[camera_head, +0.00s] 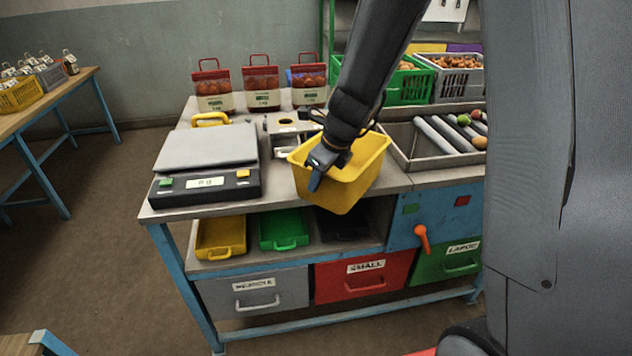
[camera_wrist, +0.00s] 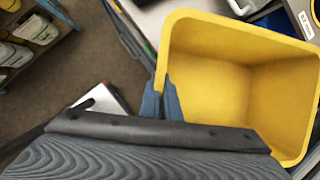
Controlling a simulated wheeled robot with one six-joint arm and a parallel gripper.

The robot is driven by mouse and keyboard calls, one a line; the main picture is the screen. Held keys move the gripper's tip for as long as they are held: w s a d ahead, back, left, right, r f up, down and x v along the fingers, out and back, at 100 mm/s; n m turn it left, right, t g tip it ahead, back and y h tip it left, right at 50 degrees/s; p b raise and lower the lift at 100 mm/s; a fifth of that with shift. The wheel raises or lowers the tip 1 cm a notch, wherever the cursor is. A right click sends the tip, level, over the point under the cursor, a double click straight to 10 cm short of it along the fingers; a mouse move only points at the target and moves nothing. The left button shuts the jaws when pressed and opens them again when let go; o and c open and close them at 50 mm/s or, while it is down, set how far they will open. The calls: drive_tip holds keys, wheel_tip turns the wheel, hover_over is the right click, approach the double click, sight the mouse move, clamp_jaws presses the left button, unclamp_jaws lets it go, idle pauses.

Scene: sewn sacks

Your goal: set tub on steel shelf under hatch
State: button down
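The yellow tub (camera_head: 350,182) is empty and hangs somewhat tilted at the front edge of the bench, overlapping the bench top in the head view. My gripper (camera_head: 316,176) is shut on the tub's rim on its left side. In the wrist view, the blue fingers (camera_wrist: 162,102) pinch the wall of the tub (camera_wrist: 225,85), and its bare inside shows. I cannot make out a steel shelf under a hatch in either view.
The bench holds a scale (camera_head: 207,160), red-lidded containers (camera_head: 262,85) and a roller tray (camera_head: 440,165). Yellow (camera_head: 221,236) and green (camera_head: 284,230) trays sit below, above labelled drawers. A wooden table (camera_head: 40,103) stands at left. Floor between is clear.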

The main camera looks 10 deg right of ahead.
drive_tip(key=shift+f, duration=0.1)
drive_tip(key=c, duration=2)
unclamp_jaws()
